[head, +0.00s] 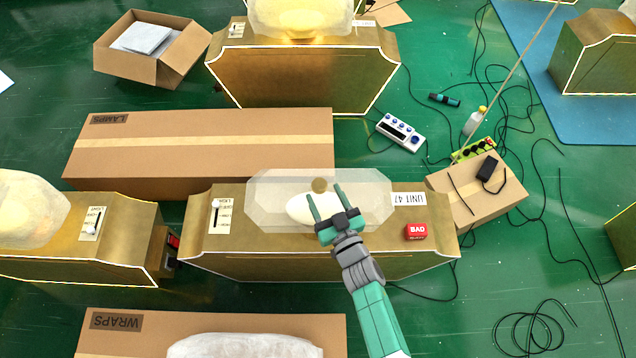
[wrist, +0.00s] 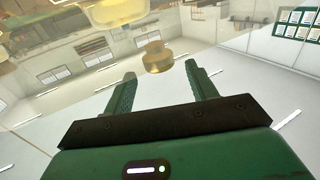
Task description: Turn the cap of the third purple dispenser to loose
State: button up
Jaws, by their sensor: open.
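No purple dispenser shows clearly in either view. My gripper (head: 325,191) is open in the head view, over the gold unit (head: 290,262) marked "UNIT 47". A small brown round knob (head: 319,185) lies at its fingertips, above a pale rounded bulb (head: 300,207) under a clear faceted cover (head: 262,195). I cannot tell whether the fingers touch the knob. In the wrist view my gripper (wrist: 160,72) is open, with a yellowish translucent knob-like piece (wrist: 157,57) beyond and between the fingertips. I cannot tell whether this piece is a dispenser cap.
A red "BAD" block (head: 416,231) and a slide switch (head: 216,216) sit on the unit. A long "LAMPS" carton (head: 200,167) lies behind it, a smaller carton (head: 480,208) to the right. Cables cover the green floor at right. Another gold unit (head: 120,215) stands at left.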

aim_at(322, 190)
jog(key=b+x, duration=0.2)
jog(key=x, duration=0.2)
jog(key=shift+f, duration=0.15)
jog(key=shift+w+a, duration=0.1)
jog(key=shift+w, duration=0.15)
jog(key=shift+c, duration=0.3)
